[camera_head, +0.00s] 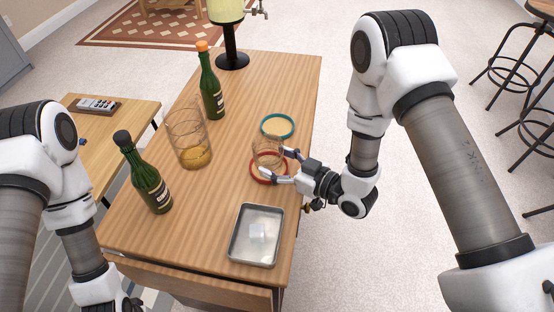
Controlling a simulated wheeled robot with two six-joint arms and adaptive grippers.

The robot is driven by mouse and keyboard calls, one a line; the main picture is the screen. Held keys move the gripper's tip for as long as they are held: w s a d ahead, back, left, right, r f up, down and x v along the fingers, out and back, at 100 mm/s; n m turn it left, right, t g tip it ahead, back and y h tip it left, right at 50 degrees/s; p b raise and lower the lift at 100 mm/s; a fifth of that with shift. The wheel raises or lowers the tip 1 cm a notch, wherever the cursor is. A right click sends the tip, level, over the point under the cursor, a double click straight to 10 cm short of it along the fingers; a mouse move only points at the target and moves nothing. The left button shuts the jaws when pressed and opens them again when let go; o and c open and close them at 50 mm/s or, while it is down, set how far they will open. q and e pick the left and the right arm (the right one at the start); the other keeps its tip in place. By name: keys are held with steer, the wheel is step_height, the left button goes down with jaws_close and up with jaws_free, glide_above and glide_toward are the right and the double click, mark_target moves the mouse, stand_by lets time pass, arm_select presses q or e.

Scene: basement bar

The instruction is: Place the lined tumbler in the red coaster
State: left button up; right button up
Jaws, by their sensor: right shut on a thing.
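The lined tumbler (266,148) is a small clear glass with fine lines. It stands upright at the red coaster (255,176), within the ring's outline. I cannot tell whether its base touches the coaster. My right gripper (277,164) comes from the right and is shut on the tumbler, its fingers covering part of the tumbler and the coaster's right side. My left gripper (124,304) is at the bottom left edge, mostly cut off, away from the coaster.
A teal coaster (278,126) lies just behind. A larger patterned glass with amber liquid (195,157) and two green bottles (150,187) (211,92) stand to the left. A metal tray (240,253) with clear cubes lies in front. A drink dispenser (231,45) stands at the back.

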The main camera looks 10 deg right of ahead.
steer(key=shift+f, duration=0.1)
steer(key=o, duration=1.4)
steer(key=b+v, duration=0.1)
steer(key=v, duration=1.1)
